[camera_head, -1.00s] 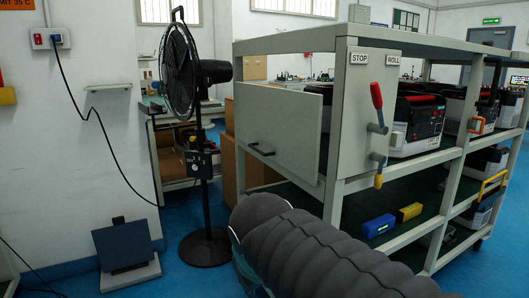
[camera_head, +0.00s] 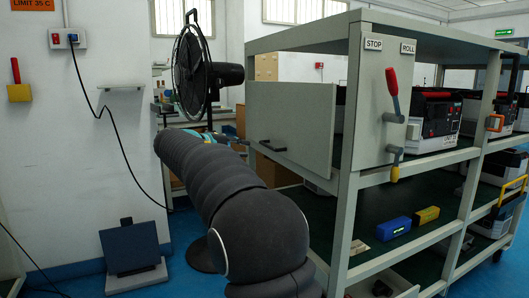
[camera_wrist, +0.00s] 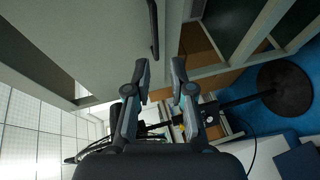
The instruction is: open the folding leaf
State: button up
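The folding leaf looks to be the flat grey panel (camera_head: 305,122) on the near left end of the rack, standing upright. Its black bar handle (camera_head: 270,146) is low at its left side. In the wrist view the leaf (camera_wrist: 95,30) fills the upper left, with the handle (camera_wrist: 154,30) at the top. My gripper (camera_wrist: 159,72) has its two fingers apart with nothing between them; the handle lies a little beyond the fingertips, apart from them. In the head view my arm mostly hides the gripper.
The grey rack (camera_head: 348,210) carries boxed units on its shelves. A red lever (camera_head: 393,95) and a yellow-tipped one (camera_head: 395,170) sit on its end post. A black standing fan (camera_head: 190,70) is behind my arm. Blue floor (camera_wrist: 285,60) shows beside the fan base.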

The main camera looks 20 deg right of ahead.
aim_at(267, 146)
jog(key=x, duration=0.9)
jog(key=w+x, duration=0.1)
jog(key=x, duration=0.4)
jog(key=shift+w+a+r, duration=0.15)
jog(key=shift+a+r, duration=0.05)
jog(key=shift+r, duration=0.2)
grip_shut()
